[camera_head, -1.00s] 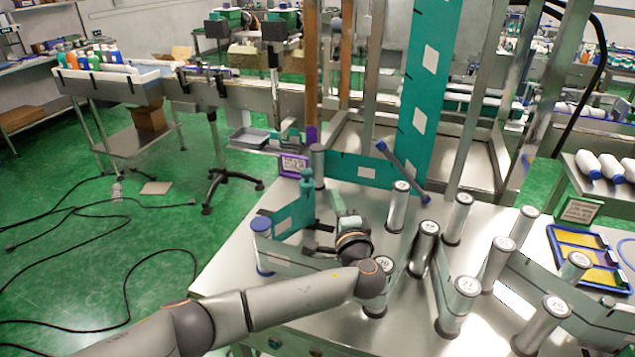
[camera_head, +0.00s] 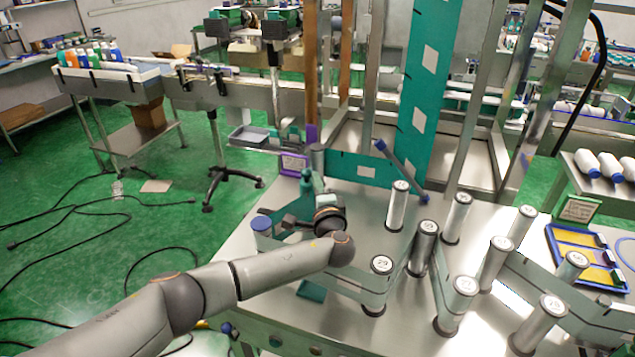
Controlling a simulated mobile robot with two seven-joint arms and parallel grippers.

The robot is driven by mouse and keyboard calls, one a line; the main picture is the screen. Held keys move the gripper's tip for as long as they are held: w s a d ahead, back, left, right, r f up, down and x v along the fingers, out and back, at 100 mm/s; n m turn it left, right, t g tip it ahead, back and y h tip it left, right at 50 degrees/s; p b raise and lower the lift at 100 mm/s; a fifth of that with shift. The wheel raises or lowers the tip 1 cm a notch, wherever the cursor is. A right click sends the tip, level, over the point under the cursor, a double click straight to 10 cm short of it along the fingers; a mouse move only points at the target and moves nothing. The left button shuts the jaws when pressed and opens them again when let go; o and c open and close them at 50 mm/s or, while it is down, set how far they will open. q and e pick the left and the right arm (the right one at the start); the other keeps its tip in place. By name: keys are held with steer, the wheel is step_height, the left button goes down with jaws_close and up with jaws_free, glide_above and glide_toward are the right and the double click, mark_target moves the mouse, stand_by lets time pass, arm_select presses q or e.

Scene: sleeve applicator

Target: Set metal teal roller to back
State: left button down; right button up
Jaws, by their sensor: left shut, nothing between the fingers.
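A teal upright post (camera_head: 306,186) stands on the metal table's left side, beside my left gripper; I cannot tell for sure that it is the teal roller. My left gripper (camera_head: 272,224) is shut and empty, close beside a blue-capped roller (camera_head: 262,223). Whether they touch is unclear. The gripper and wrist hide most of the teal part behind them. A small teal piece (camera_head: 312,291) shows just below my left forearm. My right gripper is out of view.
Several metal rollers with numbered caps, such as one marked 29 (camera_head: 381,265), stand to the right. A wide teal band (camera_head: 421,90) rises at the back. A blue-and-yellow tray (camera_head: 582,255) lies at the right. Bare table (camera_head: 362,215) shows behind my wrist.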

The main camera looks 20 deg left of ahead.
arm_select(q)
steer(key=a, duration=0.8)
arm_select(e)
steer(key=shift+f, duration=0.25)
arm_select(q)
steer(key=shift+w, duration=0.1)
